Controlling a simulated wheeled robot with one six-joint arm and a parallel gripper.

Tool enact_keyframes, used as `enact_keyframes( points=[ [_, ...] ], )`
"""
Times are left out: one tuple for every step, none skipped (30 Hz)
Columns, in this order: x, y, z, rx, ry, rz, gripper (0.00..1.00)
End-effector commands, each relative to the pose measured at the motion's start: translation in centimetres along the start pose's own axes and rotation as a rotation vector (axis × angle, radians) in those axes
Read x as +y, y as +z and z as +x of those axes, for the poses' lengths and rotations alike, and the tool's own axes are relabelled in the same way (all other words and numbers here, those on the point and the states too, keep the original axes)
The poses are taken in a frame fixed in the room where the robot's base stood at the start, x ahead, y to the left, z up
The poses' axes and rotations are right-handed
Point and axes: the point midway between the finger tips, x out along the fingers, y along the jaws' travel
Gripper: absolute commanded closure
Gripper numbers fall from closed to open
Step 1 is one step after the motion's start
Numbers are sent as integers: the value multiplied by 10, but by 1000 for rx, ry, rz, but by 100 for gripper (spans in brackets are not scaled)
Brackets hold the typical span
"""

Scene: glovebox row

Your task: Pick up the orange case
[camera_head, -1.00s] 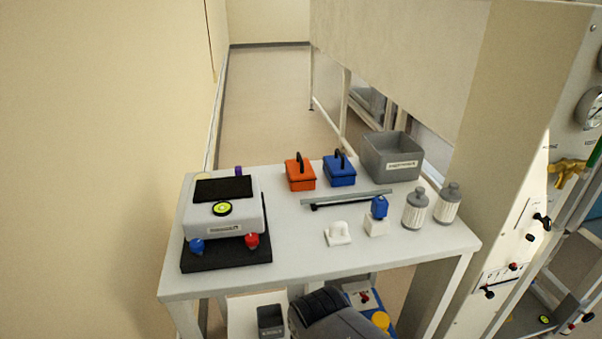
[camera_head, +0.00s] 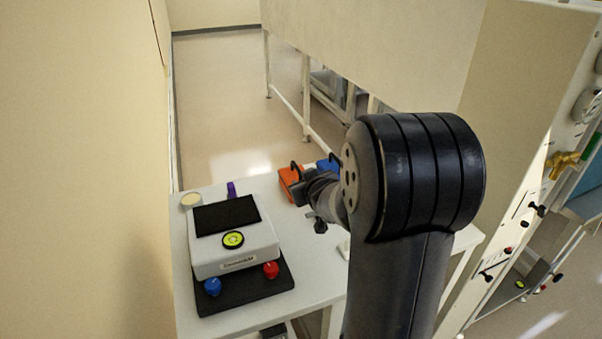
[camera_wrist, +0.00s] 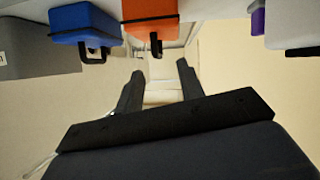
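The orange case (camera_head: 289,181) stands on the white table, partly hidden behind my arm in the head view. In the wrist view the orange case (camera_wrist: 150,27) is at the top centre, its dark handle hanging down in the picture. My gripper (camera_wrist: 160,70) is open and empty, its two black fingers apart and pointing towards the handle. A gap seems to remain between fingertips and handle; I cannot tell its exact size. In the head view the fingers are mostly hidden by my arm.
A blue case (camera_wrist: 84,24) stands beside the orange one, with a grey bin (camera_wrist: 30,55) beyond it. A white instrument (camera_head: 235,258) with a dark screen is on the table's left, with a purple item (camera_head: 231,188) behind it. My arm hides the table's right side.

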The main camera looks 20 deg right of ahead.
Motion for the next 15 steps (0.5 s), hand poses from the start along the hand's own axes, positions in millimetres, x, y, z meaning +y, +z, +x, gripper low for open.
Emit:
enact_keyframes(
  points=[
    [3, -5, 6, 25, -9, -4, 63],
    [4, -8, 9, 40, -13, -5, 63],
    [5, -10, 11, 54, -18, -7, 63],
    [5, -11, 13, 61, -21, -8, 63],
    [5, -12, 15, 66, -23, -9, 63],
    [5, -13, 19, 72, -25, -10, 63],
    [5, -14, 22, 73, -26, -10, 63],
    [5, -14, 25, 73, -27, -10, 63],
    [4, -14, 31, 73, -27, -10, 63],
    [4, -14, 36, 73, -27, -10, 63],
    [4, -14, 40, 72, -27, -10, 63],
    [3, -15, 46, 72, -27, -11, 63],
    [4, -15, 50, 71, -27, -10, 63],
    [4, -16, 54, 72, -26, -10, 63],
    [4, -16, 58, 71, -26, -9, 63]
  ],
)
